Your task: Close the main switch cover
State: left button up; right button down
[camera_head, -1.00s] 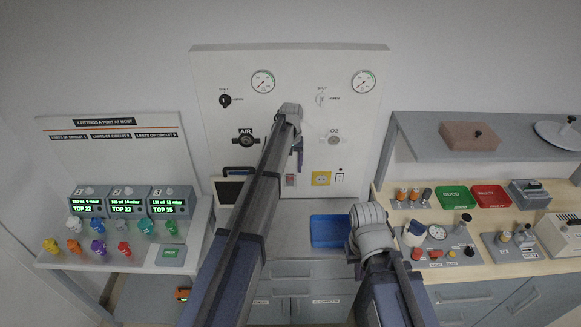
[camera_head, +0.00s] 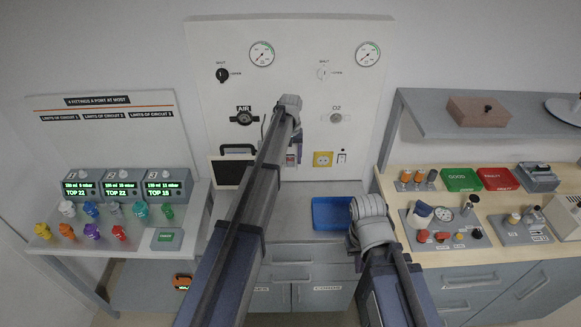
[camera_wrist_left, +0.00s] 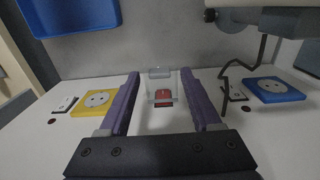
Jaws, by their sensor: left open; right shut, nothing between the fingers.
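The main switch shows in the left wrist view as a red rocker (camera_wrist_left: 163,95). A clear cover (camera_wrist_left: 160,73) is at it; its upper edge stands out in that view, and I cannot tell its exact angle. In the head view the switch (camera_head: 291,160) is partly behind my left gripper (camera_head: 297,150). In the wrist view the purple fingers of my left gripper (camera_wrist_left: 160,76) are open, one on each side of the switch and cover, with nothing gripped. My right gripper (camera_head: 358,262) is low before the cabinet, mostly hidden by its wrist.
A yellow socket (camera_head: 323,159) is right of the switch; a blue socket (camera_wrist_left: 272,90) shows in the wrist view. A black wire (camera_wrist_left: 246,72) hangs near it. A blue tray (camera_head: 331,213) lies on the counter below. Side tables stand left and right.

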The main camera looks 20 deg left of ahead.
pick_arm(q)
jog(key=shift+f, duration=0.6)
jog(key=shift+r, duration=0.1)
jog(key=shift+c, duration=0.2)
grip_shut()
